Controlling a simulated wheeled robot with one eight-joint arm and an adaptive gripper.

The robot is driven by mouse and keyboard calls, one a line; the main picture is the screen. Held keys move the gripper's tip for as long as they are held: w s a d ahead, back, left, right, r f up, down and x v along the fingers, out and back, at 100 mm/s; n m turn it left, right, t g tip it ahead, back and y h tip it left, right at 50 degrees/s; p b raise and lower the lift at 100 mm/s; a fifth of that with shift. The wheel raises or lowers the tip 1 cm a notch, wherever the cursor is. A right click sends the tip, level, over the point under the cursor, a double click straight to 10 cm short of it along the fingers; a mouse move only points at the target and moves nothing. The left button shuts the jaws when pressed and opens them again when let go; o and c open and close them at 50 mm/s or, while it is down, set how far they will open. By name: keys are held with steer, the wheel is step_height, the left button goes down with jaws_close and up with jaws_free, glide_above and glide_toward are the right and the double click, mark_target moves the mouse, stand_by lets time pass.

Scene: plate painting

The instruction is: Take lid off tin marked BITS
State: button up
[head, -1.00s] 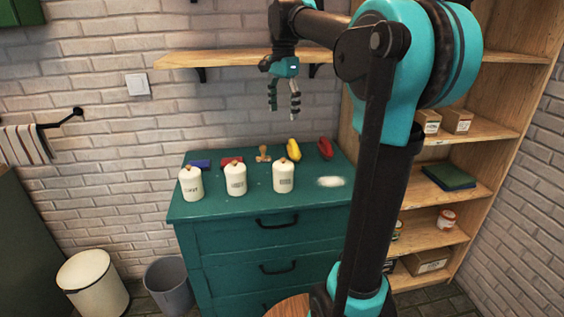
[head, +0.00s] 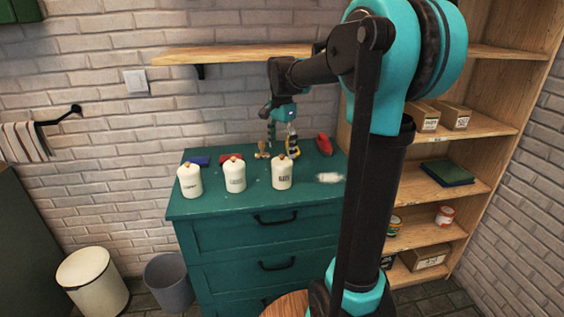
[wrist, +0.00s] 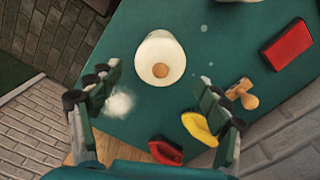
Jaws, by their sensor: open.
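Three cream tins, each with a lid and a small brown knob, stand upright in a row on the green dresser (head: 215,206): left tin (head: 189,183), middle tin (head: 235,178) and right tin (head: 282,175). Each front has dark lettering too small to read surely. My gripper (head: 281,143) is open and empty, just behind and above the right tin. In the wrist view my gripper (wrist: 158,78) has its fingers spread either side of that tin (wrist: 148,45), seen from above, apart from it. Its lid knob (wrist: 160,70) lies between them in the picture.
A wooden stamp-like piece (wrist: 242,93), a yellow object (wrist: 200,128) and a red object (wrist: 165,152) lie near the back. A red block (wrist: 288,45) and blue block (head: 199,161) lie behind the tins. A wall shelf (head: 230,56) hangs above.

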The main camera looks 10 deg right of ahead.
mark_target(282, 159)
steer(key=shift+f, duration=1.45)
steer(key=shift+c, duration=0.3)
steer(key=c, duration=1.1)
